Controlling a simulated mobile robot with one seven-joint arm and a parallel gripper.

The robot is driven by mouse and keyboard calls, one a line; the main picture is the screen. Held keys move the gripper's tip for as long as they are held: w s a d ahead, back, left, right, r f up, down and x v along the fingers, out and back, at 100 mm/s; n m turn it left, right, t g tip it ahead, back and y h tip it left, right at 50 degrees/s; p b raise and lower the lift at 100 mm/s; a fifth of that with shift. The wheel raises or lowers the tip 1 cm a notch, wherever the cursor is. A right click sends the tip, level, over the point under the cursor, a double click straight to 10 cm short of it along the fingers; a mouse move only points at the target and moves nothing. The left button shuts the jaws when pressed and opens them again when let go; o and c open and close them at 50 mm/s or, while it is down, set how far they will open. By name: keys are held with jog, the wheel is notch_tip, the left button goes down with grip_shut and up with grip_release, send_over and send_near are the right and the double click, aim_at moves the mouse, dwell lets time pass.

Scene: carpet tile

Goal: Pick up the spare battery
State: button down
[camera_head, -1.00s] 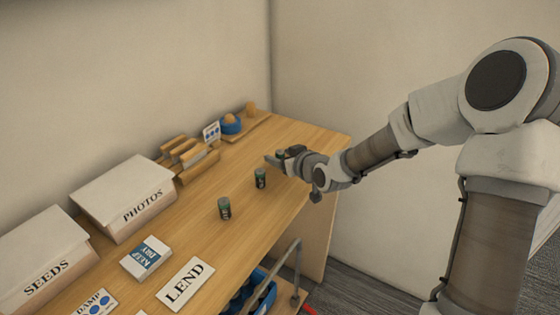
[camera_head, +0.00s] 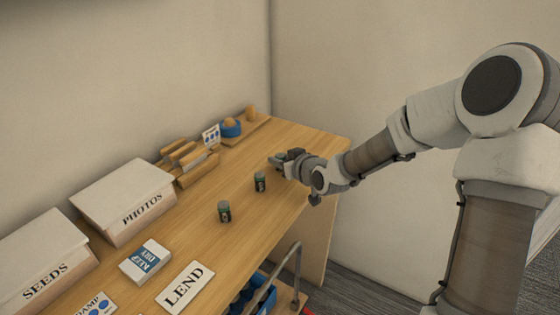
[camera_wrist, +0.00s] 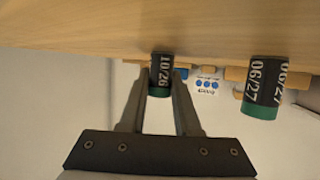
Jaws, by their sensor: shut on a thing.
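My gripper (camera_head: 279,161) is near the far right end of the wooden table, its fingers shut on a small dark battery with a green end. In the wrist view this battery (camera_wrist: 161,74) is between the two fingertips and reads 10/26. I cannot tell whether it still touches the table. Two similar batteries stand upright on the table in the head view: a nearer one (camera_head: 224,212) and one (camera_head: 260,182) closer to my gripper.
A PHOTOS box (camera_head: 140,211), a SEEDS box (camera_head: 50,274), a KEEP DRY box (camera_head: 145,261) and a LEND card (camera_head: 186,287) are on the table. A wooden rack (camera_head: 190,162) and a blue bowl (camera_head: 230,128) are at the back. The table's right front is clear.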

aim_at(280, 154)
jog(key=shift+r, duration=0.1)
notch_tip(280, 154, up, 5)
jog(key=shift+f+p, duration=0.2)
jog(key=shift+p, duration=0.65)
jog(key=s+d+r+p, duration=0.4)
jog(key=d+r+p, duration=0.2)
jog(key=d, duration=0.5)
jog(key=s+d+f+m+h, duration=0.1)
jog(key=s+f+m+h, duration=0.1)
jog(key=s, duration=0.5)
jog(key=shift+t, duration=0.3)
